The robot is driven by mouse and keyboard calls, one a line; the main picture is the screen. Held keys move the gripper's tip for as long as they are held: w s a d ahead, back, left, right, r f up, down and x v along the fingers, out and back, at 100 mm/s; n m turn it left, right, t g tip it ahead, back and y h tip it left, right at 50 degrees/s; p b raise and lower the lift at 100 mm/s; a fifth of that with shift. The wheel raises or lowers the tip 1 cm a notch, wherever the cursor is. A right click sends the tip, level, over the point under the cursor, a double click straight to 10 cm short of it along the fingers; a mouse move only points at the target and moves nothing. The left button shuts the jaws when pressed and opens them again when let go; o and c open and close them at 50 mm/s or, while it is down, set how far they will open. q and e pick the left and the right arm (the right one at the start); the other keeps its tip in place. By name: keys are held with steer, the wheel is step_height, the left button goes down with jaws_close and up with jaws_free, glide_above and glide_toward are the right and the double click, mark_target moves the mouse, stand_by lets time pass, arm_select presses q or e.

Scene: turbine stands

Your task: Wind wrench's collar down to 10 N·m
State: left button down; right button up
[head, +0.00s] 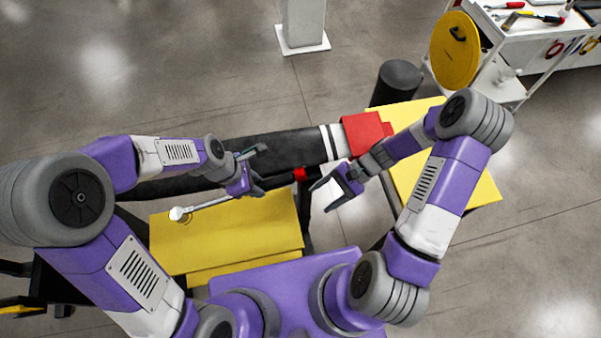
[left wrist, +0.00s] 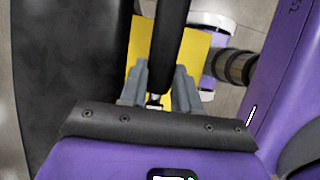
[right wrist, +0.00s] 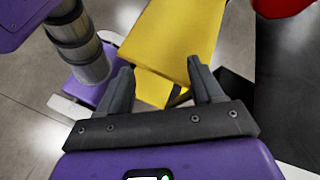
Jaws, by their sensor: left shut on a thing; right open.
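The torque wrench (head: 208,204) lies slanted over the yellow platform in the head view, its round silver head at the left and a red end (head: 300,174) at the right. My left gripper (head: 248,184) is shut on its middle. In the left wrist view a dark bar, apparently the wrench handle (left wrist: 172,40), runs up from between the fingers. My right gripper (head: 323,196) is open and empty, just right of the red end and apart from it. The right wrist view shows its spread fingers (right wrist: 162,85) with nothing between them. The collar's scale is too small to read.
A long black turbine part (head: 275,150) with white bands and a red block (head: 366,133) lies behind the wrench. Yellow platforms stand at left (head: 225,235) and right (head: 470,180). A yellow disc (head: 455,65) and a white tool cart (head: 545,55) stand at the back right.

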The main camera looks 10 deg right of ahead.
mark_target(300, 175)
steer(key=w+d+r+m+t+y, duration=0.1)
steer(key=w+d+r+y, duration=0.1)
steer(key=r, duration=0.3)
steer(key=w+d+r+t+y, duration=0.1)
steer(key=w+d+r+y, duration=0.15)
steer(key=r, duration=0.35)
steer(key=x, duration=0.8)
steer(key=shift+a, duration=0.25)
steer(key=shift+f, duration=0.1)
